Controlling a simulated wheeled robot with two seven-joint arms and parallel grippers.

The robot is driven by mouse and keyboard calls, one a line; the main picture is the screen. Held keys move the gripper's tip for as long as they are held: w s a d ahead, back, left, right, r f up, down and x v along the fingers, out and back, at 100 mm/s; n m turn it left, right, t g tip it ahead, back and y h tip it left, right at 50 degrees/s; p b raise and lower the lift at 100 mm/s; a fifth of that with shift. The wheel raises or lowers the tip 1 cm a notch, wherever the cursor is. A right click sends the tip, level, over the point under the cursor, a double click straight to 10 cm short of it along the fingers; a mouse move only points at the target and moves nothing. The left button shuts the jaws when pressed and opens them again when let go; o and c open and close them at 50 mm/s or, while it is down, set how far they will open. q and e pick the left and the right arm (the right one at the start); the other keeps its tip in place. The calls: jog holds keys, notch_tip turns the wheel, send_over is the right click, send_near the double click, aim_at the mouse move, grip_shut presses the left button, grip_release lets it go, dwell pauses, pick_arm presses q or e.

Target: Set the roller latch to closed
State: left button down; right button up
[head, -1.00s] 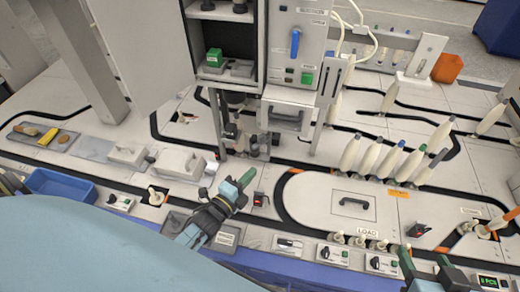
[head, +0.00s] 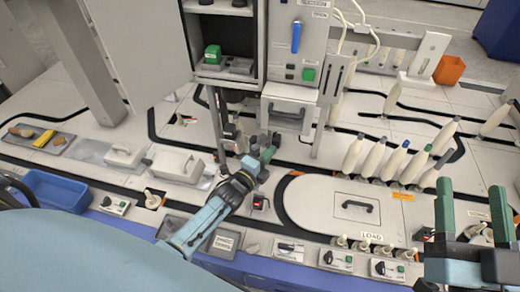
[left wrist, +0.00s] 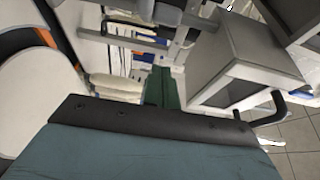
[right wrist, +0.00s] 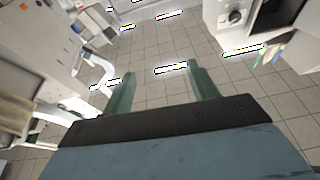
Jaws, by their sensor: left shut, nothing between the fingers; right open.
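I cannot tell for certain which part is the roller latch. A small dark mechanism (head: 232,138) sits at the foot of the grey machine's posts in the head view, partly hidden by my left gripper. My left gripper (head: 268,154) is shut and empty, just in front of and to the right of this mechanism; contact cannot be told. Its green fingers also show together in the left wrist view (left wrist: 163,88). My right gripper (head: 470,196) is open and empty at the right, above the front of the table. Its two spread fingers show in the right wrist view (right wrist: 162,88).
The grey machine cabinet (head: 312,35) has a blue handle (head: 296,37) and a green button. Several cream bobbins (head: 373,160) stand right of centre. A load hatch (head: 310,212) has a black handle. A blue bin (head: 55,190) is at left, an orange box (head: 449,69) at back right.

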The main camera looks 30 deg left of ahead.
aim_at(259, 147)
pick_arm(q)
jog(key=shift+w+a+b, duration=0.25)
jog(key=shift+w+a, duration=0.05)
jog(key=shift+a, duration=0.65)
jog(key=shift+w+a+b, duration=0.25)
jog(key=shift+w+a, duration=0.05)
jog(key=shift+a, duration=0.6)
pick_arm(e)
jog(key=shift+s+r+t+y, duration=0.15)
jog(key=shift+s+r+t, duration=0.2)
jog(key=shift+r+t, duration=0.25)
jog(key=shift+s+r+t+y, duration=0.15)
jog(key=shift+s+r+t, duration=0.15)
jog(key=shift+r+t, duration=0.3)
jog(key=shift+r, duration=0.1)
pick_arm(q)
jog(key=shift+a, duration=0.15)
pick_arm(e)
jog(key=shift+d, duration=0.15)
